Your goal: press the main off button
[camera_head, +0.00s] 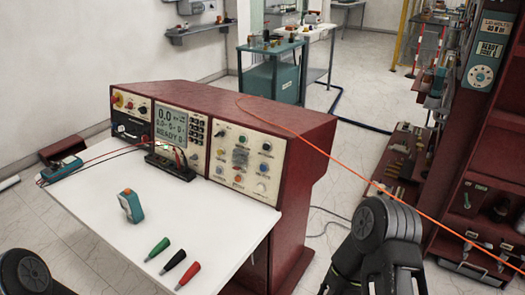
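A dark red control console (225,97) stands at the back of a white worktop. Its left panel (130,105) carries a red knob or button (117,100) and other small controls. A grey display (171,125) beside it shows 0.0 and READY, with a keypad (196,129) on its right. The right panel (240,160) carries several round coloured buttons and knobs. The labels are too small to read, so I cannot tell which is the main off button. Dark links of my arms show at the lower left and lower right, apart from the console; neither gripper shows.
On the white worktop (200,235) lie a teal meter (131,206), a wired meter (62,170), a dark terminal block (170,164) and green (158,247), black (174,261) and red (188,274) probes. An orange cable (350,172) runs right toward a red cabinet (495,150).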

